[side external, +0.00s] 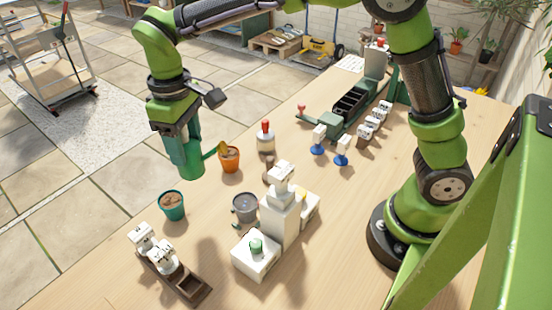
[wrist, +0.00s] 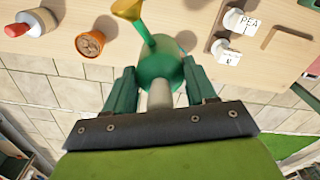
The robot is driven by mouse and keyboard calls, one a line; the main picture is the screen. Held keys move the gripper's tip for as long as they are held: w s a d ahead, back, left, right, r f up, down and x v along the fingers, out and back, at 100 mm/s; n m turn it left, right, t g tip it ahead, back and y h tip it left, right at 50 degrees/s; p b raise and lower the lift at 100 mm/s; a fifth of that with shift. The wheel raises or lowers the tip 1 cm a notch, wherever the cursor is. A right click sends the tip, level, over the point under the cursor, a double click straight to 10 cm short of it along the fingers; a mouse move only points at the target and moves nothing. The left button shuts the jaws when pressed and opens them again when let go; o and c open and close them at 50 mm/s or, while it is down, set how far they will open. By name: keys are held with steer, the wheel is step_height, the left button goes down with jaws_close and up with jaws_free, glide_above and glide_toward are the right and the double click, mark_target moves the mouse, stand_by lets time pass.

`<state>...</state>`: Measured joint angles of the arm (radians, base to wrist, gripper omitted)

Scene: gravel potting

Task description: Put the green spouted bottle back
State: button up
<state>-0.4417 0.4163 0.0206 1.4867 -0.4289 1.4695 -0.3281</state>
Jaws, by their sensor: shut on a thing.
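The green spouted bottle (side external: 191,160) hangs upright from my gripper (side external: 178,128), near the left edge of the table. Its spout points right, with the yellowish tip close to the rim of the terracotta pot (side external: 230,160). In the wrist view my gripper (wrist: 160,88) has its two green fingers on either side of the bottle (wrist: 162,66), shut on its pale neck or handle. The spout there runs up to a brassy tip (wrist: 127,8). The terracotta pot (wrist: 90,43) holds brown fill. I cannot tell whether the bottle's base touches the table.
A teal pot (side external: 172,205), a grey pot (side external: 245,207) and a white stepped stand (side external: 283,220) stand nearby. A red-topped bottle (side external: 266,140) is behind the terracotta pot. White-headed markers (side external: 160,252) sit in a wooden holder at front. Blue-based pieces (side external: 341,155) stand right, with clear table before them.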

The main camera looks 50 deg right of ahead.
steer(key=s+d+m, duration=0.2)
steer(key=d+m, duration=0.1)
steer(key=d, duration=0.7)
steer(key=s+d+m, duration=0.2)
steer(key=s+d, duration=0.1)
steer(key=d, duration=0.8)
steer(key=s+d+f+m, duration=0.1)
steer(key=s+d+f, duration=0.35)
steer(key=s, duration=0.25)
steer(key=f, duration=0.7)
steer(key=shift+s+f, duration=0.35)
steer(key=shift+f, duration=0.4)
steer(key=o, duration=0.4)
steer(key=shift+f, duration=0.15)
steer(key=o, duration=0.5)
